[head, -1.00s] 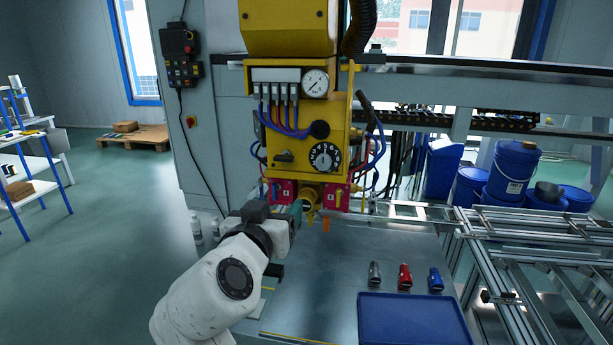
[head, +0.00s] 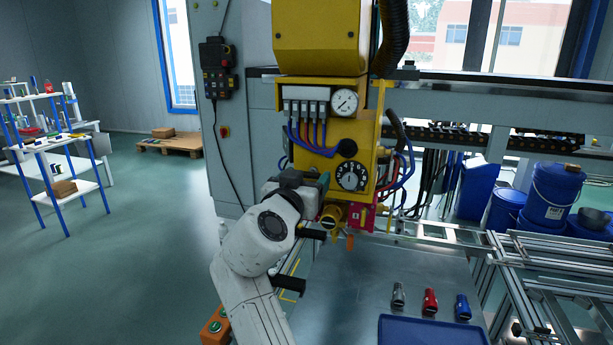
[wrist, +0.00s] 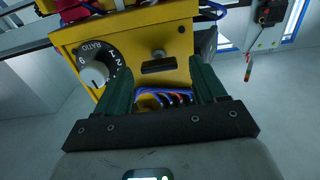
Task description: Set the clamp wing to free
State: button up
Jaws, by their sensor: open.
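The yellow panel fixture (head: 310,107) stands ahead in the head view. In the wrist view a short dark bar, which looks like the clamp wing (wrist: 158,66), lies across the yellow face below a silver knob. It is framed between my green fingertips. In the head view my arm and gripper hide that spot. My gripper (head: 320,181) is in front of the panel's lower left, left of the black dial (head: 351,177). In the wrist view my gripper (wrist: 161,72) is open with nothing held. I cannot tell whether the fingers touch the bar.
The ratio dial (wrist: 101,66) is close beside one finger in the wrist view. Coloured hoses (wrist: 170,98) show between the fingers. A red block (head: 361,219) and yellow fitting (head: 333,214) sit low on the fixture. Below are a bench (head: 350,285) and a blue tray (head: 430,332).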

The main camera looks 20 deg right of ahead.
jog(key=shift+w+d, duration=0.2)
jog(key=c, duration=1.1)
jog(key=shift+o, duration=0.2)
